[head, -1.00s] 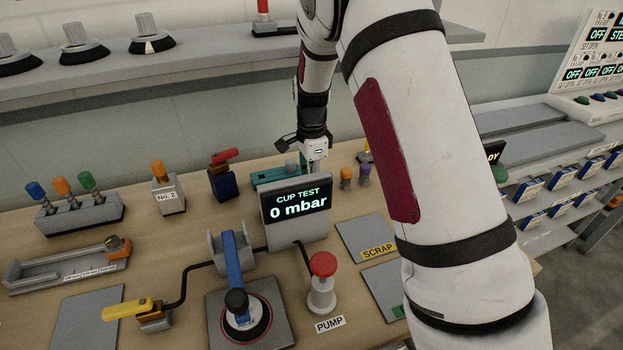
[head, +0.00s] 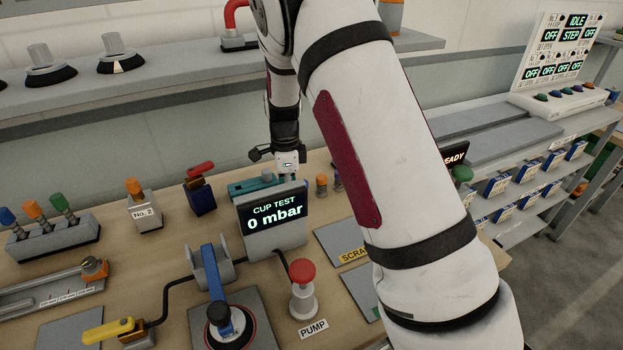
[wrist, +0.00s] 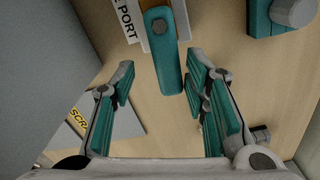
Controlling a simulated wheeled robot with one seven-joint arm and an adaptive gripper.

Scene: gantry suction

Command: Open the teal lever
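In the wrist view the teal lever (wrist: 169,72) is a flat bar with a rounded end and a grey screw at its top. It sits on a brass-coloured body beside a white label ending in "PORT". My gripper (wrist: 160,75) is open, with teal pads on its fingers. In the picture the lever's rounded end shows between the fingertips, with gaps on both sides; I cannot tell the height difference.
The "CUP TEST 0 mbar" display (head: 273,219) stands in front of my gripper. A teal fixture with a grey knob (wrist: 293,12) is close at the upper right in the wrist view.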

